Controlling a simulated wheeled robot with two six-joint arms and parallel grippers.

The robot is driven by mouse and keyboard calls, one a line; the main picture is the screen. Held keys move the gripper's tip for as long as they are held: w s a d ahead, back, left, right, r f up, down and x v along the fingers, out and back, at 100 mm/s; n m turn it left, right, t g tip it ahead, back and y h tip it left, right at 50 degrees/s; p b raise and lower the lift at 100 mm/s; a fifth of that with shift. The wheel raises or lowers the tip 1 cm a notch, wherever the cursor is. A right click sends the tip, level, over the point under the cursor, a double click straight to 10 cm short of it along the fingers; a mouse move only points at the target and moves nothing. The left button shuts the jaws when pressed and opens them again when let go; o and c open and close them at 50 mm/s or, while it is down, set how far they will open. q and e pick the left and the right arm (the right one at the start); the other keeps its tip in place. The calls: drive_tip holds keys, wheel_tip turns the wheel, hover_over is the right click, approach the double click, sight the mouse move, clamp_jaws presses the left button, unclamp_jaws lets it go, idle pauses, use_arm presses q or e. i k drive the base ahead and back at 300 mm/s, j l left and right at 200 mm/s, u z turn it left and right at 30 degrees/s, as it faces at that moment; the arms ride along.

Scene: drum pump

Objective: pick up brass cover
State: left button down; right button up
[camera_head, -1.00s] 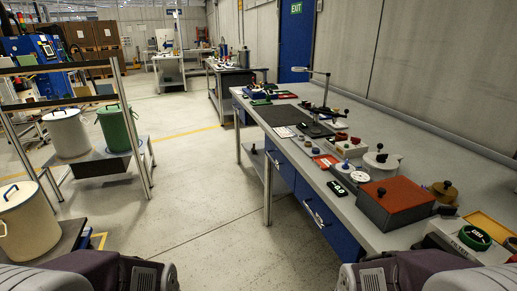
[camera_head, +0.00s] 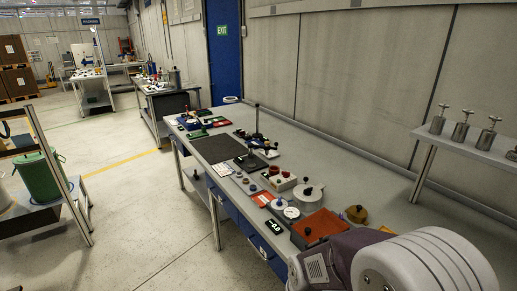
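A brass-coloured round cover (camera_head: 356,214) with a dark knob on top sits on the long grey workbench (camera_head: 385,190). It is near the bench's near end, just behind and right of an orange-red-topped grey box (camera_head: 321,225). My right arm's upper links fill the lower right and hide the bench just in front of the cover. Neither of my grippers shows, so I cannot see what they hold.
A white round lidded pot (camera_head: 309,193) and a white disc (camera_head: 285,211) stand left of the box. A lamp-like stand (camera_head: 257,130) rises farther along. A shelf (camera_head: 475,145) with several metal knobbed pieces is at right.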

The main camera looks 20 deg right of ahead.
sight(358, 214)
drive_tip(key=z, duration=1.5)
drive_tip(key=i+j+z, duration=0.15)
drive_tip(key=j+z, duration=0.25)
drive_tip(key=i+j+z, duration=0.1)
drive_tip(key=j+z, duration=0.35)
